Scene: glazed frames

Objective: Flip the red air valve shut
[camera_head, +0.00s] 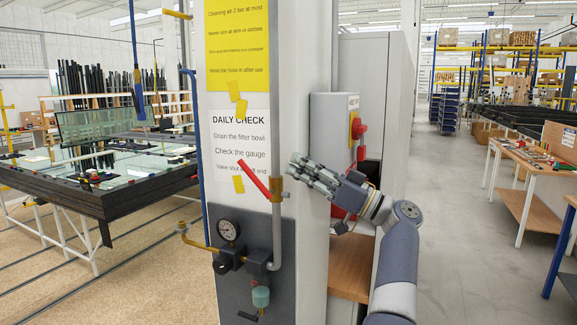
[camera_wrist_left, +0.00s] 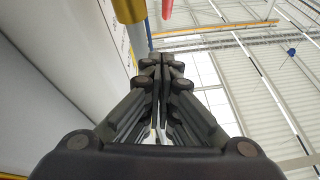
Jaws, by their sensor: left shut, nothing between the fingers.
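The red valve lever (camera_head: 254,179) slants up and to the left from a brass valve body (camera_head: 277,189) on a vertical grey pipe. It is neither along the pipe nor square across it. My left gripper (camera_head: 294,168) is shut and empty, with its fingertips just right of and above the valve body; I cannot tell the exact depth gap. In the left wrist view the shut fingers (camera_wrist_left: 160,62) point toward the brass body (camera_wrist_left: 128,10), and a bit of the red lever (camera_wrist_left: 166,8) shows at the top edge. My right gripper is not in view.
A pressure gauge (camera_head: 229,231) and a filter sit on a dark panel (camera_head: 290,270) below the valve. A grey switch box (camera_head: 336,135) with a red knob stands behind my left gripper. A wooden shelf (camera_head: 351,262) is below. A glass table (camera_head: 110,170) stands at left.

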